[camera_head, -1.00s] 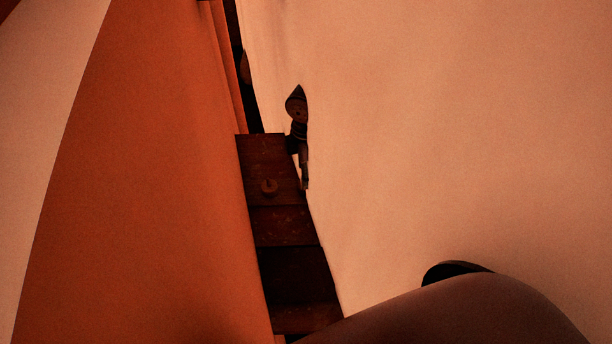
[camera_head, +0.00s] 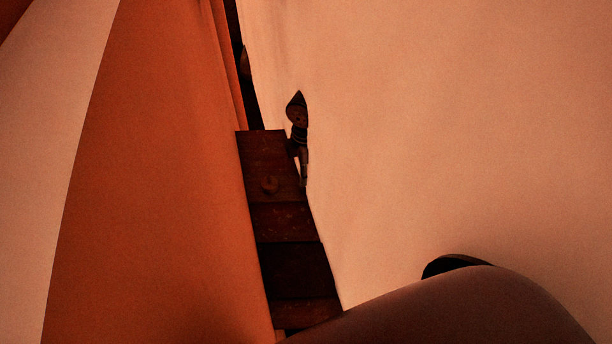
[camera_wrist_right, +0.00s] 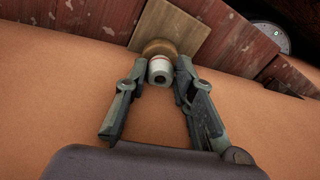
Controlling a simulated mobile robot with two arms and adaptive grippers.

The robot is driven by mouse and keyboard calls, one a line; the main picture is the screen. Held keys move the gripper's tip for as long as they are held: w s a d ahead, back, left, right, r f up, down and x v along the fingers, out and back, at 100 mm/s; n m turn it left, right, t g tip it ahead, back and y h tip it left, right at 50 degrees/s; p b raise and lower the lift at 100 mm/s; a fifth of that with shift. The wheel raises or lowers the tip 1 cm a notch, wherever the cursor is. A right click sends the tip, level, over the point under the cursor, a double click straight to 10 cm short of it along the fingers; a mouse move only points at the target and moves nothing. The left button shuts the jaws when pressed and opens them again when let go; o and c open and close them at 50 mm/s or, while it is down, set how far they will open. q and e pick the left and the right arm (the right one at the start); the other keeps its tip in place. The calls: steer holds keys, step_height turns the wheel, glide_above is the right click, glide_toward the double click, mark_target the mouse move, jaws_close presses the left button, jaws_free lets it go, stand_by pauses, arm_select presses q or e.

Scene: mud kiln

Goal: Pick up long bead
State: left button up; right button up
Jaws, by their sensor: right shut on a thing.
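A short pale cylinder with a dark hole in its end and a reddish band, likely the long bead (camera_wrist_right: 160,73), shows in the right wrist view between the fingertips of my right gripper (camera_wrist_right: 158,79). The gripper is shut on it, one finger on each side. In the head view my right gripper (camera_head: 304,178) is small and dark, partly cut off by the pale surface; the bead cannot be made out there. My left gripper is not in view.
A round brown piece (camera_wrist_right: 159,48) sits just beyond the bead, by a square wooden board (camera_wrist_right: 190,32). Reddish planks (camera_wrist_right: 95,18) and a round dial (camera_wrist_right: 268,33) lie beyond. Large orange (camera_head: 150,190) and pale (camera_head: 460,130) surfaces block most of the head view.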

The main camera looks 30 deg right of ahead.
steer(key=shift+r, duration=0.15)
step_height(320, 180, up, 20)
steer(key=b, duration=0.4)
stand_by(0.5)
